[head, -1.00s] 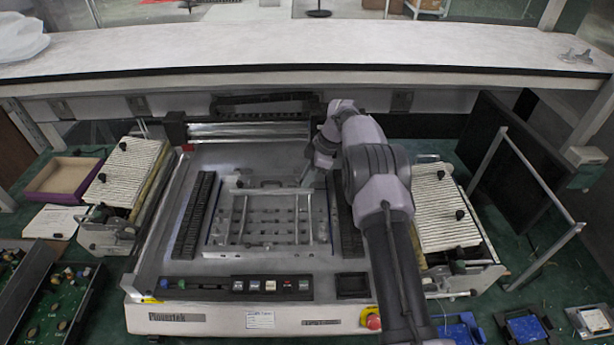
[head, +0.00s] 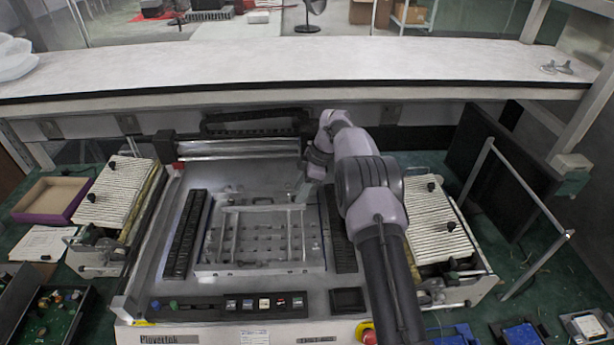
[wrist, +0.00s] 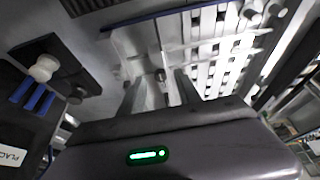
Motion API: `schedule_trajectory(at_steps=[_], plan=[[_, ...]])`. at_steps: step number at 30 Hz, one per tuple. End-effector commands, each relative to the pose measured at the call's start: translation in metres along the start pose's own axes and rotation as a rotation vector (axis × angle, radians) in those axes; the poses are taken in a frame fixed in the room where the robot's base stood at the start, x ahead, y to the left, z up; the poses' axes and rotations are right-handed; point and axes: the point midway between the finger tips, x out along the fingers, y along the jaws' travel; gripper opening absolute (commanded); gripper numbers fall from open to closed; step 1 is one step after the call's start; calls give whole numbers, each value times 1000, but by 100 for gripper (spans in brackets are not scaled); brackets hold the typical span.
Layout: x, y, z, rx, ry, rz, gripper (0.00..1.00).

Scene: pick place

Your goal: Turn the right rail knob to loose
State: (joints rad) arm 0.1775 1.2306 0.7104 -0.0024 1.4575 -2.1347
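The fixture frame (head: 212,268) with its metal rails lies in the middle of the machine bed. The right rail (head: 290,235) runs front to back, and my gripper (head: 303,192) is low at its far end. In the wrist view my gripper (wrist: 160,88) has its two fingers apart. A small dark knob (wrist: 160,75) with a light stem shows in the gap between the fingertips, at the end of a rail. I cannot tell whether the fingers touch it. The knob's turn position is not readable, and my arm and gripper hide it in the head view.
Dark ribbed strips (head: 185,235) flank the fixture. A button panel (head: 240,306) runs along the machine's front. Ribbed white feeder units stand left (head: 115,190) and right (head: 435,220). A white shelf (head: 280,65) spans the back above the machine.

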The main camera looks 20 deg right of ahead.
Motion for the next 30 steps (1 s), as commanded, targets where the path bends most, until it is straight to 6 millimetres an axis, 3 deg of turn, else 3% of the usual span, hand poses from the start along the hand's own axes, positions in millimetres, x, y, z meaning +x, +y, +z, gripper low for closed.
schedule_trajectory(at_steps=[6,13,18,30], plan=[[-77,1,-1,1,0,5,40],[-140,0,-1,1,0,3,40],[-157,0,0,0,0,1,40],[-157,0,0,1,0,0,40]])
